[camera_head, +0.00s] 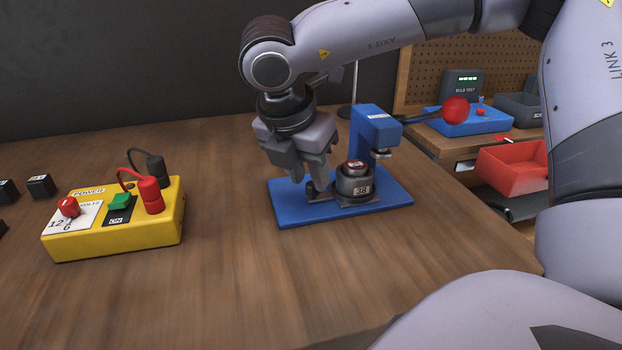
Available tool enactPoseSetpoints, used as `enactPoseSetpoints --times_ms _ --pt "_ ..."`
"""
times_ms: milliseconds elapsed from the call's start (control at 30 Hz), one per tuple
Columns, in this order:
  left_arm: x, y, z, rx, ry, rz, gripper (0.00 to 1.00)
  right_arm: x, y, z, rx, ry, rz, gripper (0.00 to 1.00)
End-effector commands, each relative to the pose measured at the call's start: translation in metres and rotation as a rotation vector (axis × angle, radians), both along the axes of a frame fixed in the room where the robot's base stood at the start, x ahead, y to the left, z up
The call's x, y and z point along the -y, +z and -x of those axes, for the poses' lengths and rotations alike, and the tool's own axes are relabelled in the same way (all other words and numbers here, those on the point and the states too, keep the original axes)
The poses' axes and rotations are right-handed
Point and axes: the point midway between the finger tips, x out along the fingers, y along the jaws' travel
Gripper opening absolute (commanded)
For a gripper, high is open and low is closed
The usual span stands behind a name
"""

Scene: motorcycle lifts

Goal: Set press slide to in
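The press stands on a blue base plate (345,213), with a blue upright (375,130) and a lever ending in a red ball (455,109). Its slide (345,198) lies low on the plate and carries a dark round holder (354,183) marked 38, with a red-topped piece in it. The holder sits in front of the upright. A small dark knob is at the slide's left end. My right gripper (308,177) points down at that knob, close to it or touching. Its fingers overlap in view, so their gap and any grip are unclear. My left gripper is not in view.
A yellow power box (115,235) with a red knob, green switch and plugs stands at the left. Small black blocks (40,186) lie beyond it. A blue bulb tester (470,122) and red bin (513,165) are at the right. The table's front middle is clear.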

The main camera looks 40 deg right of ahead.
Motion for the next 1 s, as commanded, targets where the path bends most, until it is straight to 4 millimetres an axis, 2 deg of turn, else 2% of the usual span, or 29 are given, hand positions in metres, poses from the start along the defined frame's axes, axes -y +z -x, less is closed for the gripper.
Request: enactPoseSetpoints --times_ms 200,467,500,600,833,1000 --pt "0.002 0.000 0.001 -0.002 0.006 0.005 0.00 0.008 -0.019 -0.002 -0.001 -0.001 -0.001 0.33" --pt "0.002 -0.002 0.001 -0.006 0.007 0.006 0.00 0.009 -0.021 -0.002 0.000 -0.001 -0.001 0.33" --pt "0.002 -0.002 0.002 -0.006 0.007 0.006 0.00 0.009 -0.021 -0.002 0.000 -0.001 -0.001 0.30" --pt "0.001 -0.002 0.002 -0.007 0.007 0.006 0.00 0.009 -0.021 -0.002 0.000 -0.001 -0.001 0.00" --pt "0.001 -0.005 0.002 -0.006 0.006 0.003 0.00 0.011 -0.022 -0.002 0.002 -0.001 0.000 0.00" --pt "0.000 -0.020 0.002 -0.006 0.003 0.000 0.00 0.024 -0.023 0.004 0.008 -0.004 0.004 0.00"
